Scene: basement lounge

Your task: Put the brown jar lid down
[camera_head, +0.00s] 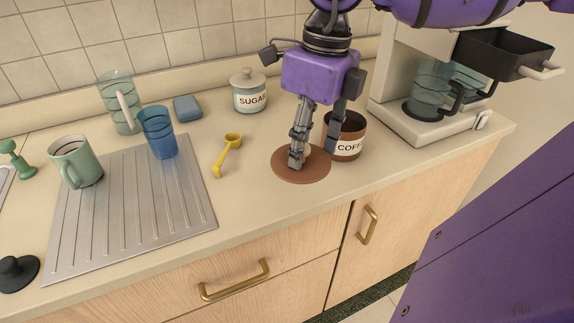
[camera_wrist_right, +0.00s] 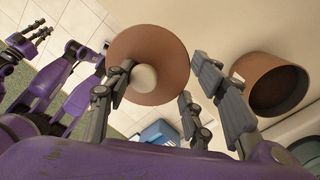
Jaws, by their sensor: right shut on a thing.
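The brown jar lid (camera_head: 315,174) is a flat round disc at the counter's front edge, just left of the open brown coffee jar (camera_head: 349,147). Its pale round knob shows in the right wrist view, where the lid (camera_wrist_right: 165,50) is beyond my fingers. My right gripper (camera_head: 314,152) is over the lid and shut on it; one finger hides part of the disc. I cannot tell whether the lid touches the counter. The jar (camera_wrist_right: 270,88) stands apart to the right in the wrist view. Grey finger-like parts, apparently my left gripper (camera_wrist_right: 30,40), show at that view's left edge, state unclear.
A yellow scoop (camera_head: 226,154) lies left of the lid. A coffee machine (camera_head: 408,118) is at the right. A metal drainboard (camera_head: 125,220) holds a green mug (camera_head: 76,162) and a blue cup (camera_head: 158,132). Bare counter lies between scoop and lid.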

